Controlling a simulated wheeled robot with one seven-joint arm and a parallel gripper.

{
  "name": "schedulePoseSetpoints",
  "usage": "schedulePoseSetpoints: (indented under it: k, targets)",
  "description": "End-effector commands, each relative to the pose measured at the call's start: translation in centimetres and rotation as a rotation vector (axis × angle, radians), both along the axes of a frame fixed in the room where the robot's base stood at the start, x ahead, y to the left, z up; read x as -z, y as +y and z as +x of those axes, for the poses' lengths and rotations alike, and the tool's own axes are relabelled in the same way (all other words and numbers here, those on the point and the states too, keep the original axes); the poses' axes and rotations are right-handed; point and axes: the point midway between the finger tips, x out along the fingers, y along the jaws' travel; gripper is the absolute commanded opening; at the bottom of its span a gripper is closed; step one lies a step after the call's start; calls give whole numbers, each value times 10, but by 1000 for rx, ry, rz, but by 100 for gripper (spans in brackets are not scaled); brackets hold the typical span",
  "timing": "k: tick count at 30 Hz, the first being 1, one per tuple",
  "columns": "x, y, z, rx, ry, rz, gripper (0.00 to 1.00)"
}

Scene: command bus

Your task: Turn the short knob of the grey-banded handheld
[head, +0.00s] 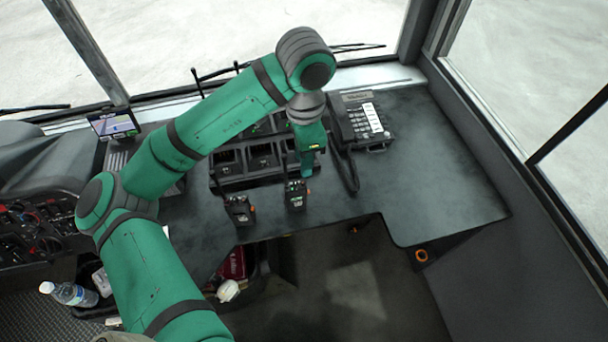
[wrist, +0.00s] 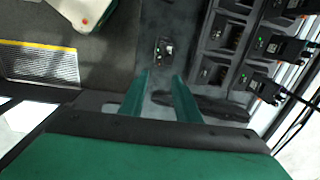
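Two small dark handhelds stand on the dark desk in the head view: one on the left (head: 240,209) and one on the right (head: 296,195). Each has a small orange part at its side. I cannot make out a grey band or the short knob on either. My gripper (head: 306,168) points down just behind the right handheld, seemingly above it. In the wrist view my gripper (wrist: 161,76) has its two green fingers apart with nothing between them. A handheld (wrist: 163,51) stands just beyond the fingertips, apart from them.
A charger rack (head: 232,181) with several slots stands behind the handhelds; the wrist view shows handhelds docked in it (wrist: 265,88). A desk phone (head: 362,122) with a coiled cord stands right of my gripper. The desk (head: 430,180) is clear on the right; its front edge is near the handhelds.

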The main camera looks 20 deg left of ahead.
Motion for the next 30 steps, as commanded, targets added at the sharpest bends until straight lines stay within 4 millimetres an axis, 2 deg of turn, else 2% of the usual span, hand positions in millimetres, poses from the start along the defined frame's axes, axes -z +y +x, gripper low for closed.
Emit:
schedulePoseSetpoints:
  k: [6, 12, 18, 27, 30]
  targets:
    - [41, 1, 1, -1, 2, -2, 30]
    - [69, 2, 2, -1, 1, -2, 30]
    - [82, 0, 3, 3, -2, -2, 30]
    - [83, -1, 3, 4, -2, -2, 30]
    - [83, 0, 3, 3, -2, -2, 6]
